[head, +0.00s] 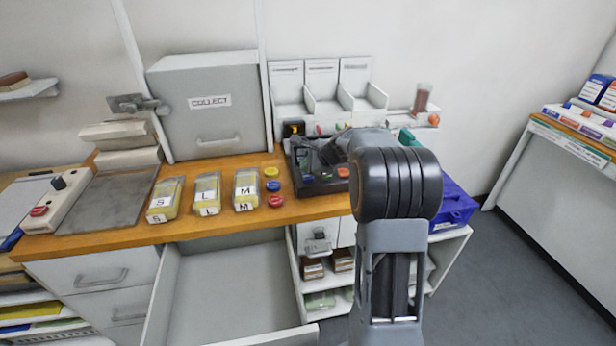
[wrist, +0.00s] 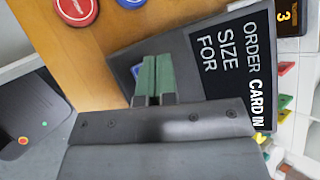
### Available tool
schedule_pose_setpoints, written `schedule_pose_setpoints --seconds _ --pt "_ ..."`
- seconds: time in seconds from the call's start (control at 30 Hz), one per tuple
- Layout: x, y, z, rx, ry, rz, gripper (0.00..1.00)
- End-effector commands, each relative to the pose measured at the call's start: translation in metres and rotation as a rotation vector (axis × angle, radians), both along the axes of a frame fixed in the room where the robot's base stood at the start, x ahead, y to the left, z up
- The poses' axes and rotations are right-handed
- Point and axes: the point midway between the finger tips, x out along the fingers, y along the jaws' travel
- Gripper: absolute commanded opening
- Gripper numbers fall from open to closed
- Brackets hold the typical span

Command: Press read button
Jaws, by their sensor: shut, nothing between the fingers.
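No button marked as read can be made out in either view. A black panel (wrist: 221,65) with white words "ORDER CARD IN" and "SIZE FOR" lies under my gripper in the wrist view. It also shows in the head view (head: 322,187), with small coloured spots, partly hidden by my arm. A small dark unit with an orange "3" (wrist: 287,16) stands at its far end. My gripper (wrist: 148,80), with green fingers, is shut and empty over the panel's edge; I cannot tell whether it touches.
Red (head: 276,201), yellow (head: 270,171) and blue (head: 273,185) discs lie left of the panel, beside several packets (head: 207,194). A control box (head: 50,205) with a red button sits far left. An open drawer (head: 230,290) juts out below the counter.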

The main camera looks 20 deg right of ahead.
Motion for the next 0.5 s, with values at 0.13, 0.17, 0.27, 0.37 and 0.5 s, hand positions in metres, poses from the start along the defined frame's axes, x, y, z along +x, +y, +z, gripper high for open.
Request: schedule_pose_setpoints --seconds 0.13,0.17,0.27,0.37,0.5 --pt "0.0000 0.0000 -0.0008 0.000 0.000 0.000 0.00" --pt "-0.0001 0.0001 -0.0015 0.000 0.000 0.000 0.00" --pt "0.0000 0.0001 -0.0044 0.000 0.000 0.000 0.00" --pt "-0.0001 0.0001 -0.0078 0.001 0.000 -0.001 0.00" --pt "0.0000 0.0001 -0.0090 0.001 0.000 -0.001 0.00"
